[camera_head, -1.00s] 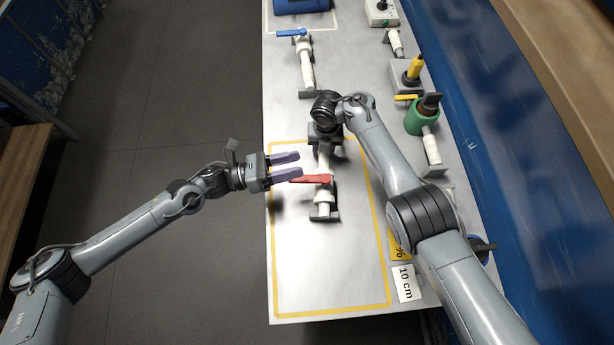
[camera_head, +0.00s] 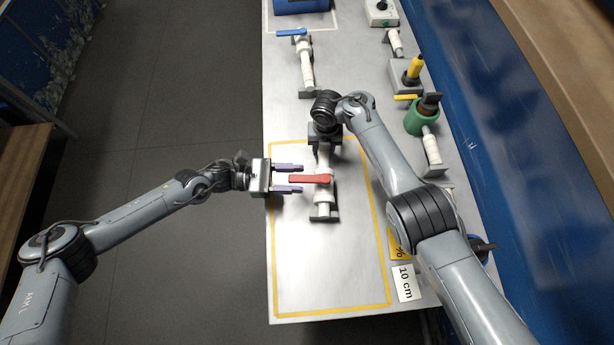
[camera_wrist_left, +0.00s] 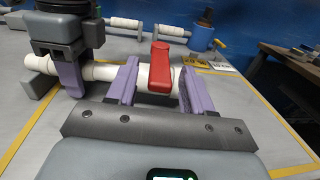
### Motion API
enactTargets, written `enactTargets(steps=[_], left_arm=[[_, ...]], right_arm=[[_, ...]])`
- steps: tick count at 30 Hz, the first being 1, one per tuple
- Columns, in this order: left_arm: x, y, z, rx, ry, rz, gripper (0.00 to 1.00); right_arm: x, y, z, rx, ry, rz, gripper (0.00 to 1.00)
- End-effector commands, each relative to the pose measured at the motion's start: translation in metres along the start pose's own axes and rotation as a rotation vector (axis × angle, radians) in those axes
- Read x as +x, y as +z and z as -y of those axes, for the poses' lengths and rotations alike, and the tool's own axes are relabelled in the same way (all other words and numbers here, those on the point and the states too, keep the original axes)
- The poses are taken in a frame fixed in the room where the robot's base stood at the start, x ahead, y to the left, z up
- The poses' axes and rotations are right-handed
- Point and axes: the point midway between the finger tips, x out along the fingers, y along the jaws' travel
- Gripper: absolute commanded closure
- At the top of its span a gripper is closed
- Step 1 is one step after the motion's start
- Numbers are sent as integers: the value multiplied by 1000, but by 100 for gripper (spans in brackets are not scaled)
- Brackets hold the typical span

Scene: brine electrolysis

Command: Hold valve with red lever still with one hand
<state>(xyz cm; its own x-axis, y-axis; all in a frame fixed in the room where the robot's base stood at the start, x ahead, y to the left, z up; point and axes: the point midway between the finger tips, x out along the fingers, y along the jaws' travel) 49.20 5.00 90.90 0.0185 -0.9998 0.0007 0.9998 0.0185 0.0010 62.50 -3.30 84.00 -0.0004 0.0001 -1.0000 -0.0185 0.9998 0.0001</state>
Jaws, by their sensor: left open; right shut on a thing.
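The valve with the red lever (camera_head: 312,179) is a white pipe piece (camera_head: 323,199) lying on grey supports inside a yellow outline on the table. Its lever points left in the head view. My left gripper (camera_head: 302,179) is open, with its purple fingers level and on either side of the lever end. In the left wrist view the red lever (camera_wrist_left: 160,68) stands between the two open fingers (camera_wrist_left: 158,85), apart from both. My right gripper (camera_head: 324,143) is shut on the white pipe at the valve's far end. Its fingers are mostly hidden from the head view but show in the left wrist view.
A valve with a blue lever (camera_head: 292,32) lies farther back on the table. A green fitting (camera_head: 422,117) and a yellow-handled part (camera_head: 415,68) stand along the right side. A "10 cm" label (camera_head: 405,283) lies at the near right. The near table area inside the outline is clear.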

Motion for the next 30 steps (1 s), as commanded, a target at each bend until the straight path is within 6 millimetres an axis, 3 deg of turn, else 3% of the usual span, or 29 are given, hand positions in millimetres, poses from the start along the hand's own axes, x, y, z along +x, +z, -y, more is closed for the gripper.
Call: enactTargets(steps=[9,21,30], left_arm=[[34,0,0,-1,0,0,49],[39,0,0,-1,1,-1,49],[38,0,0,-1,1,-1,95]], right_arm=[[0,0,0,-1,0,1,100],[0,0,0,0,0,1,100],[0,0,0,0,0,1,100]])
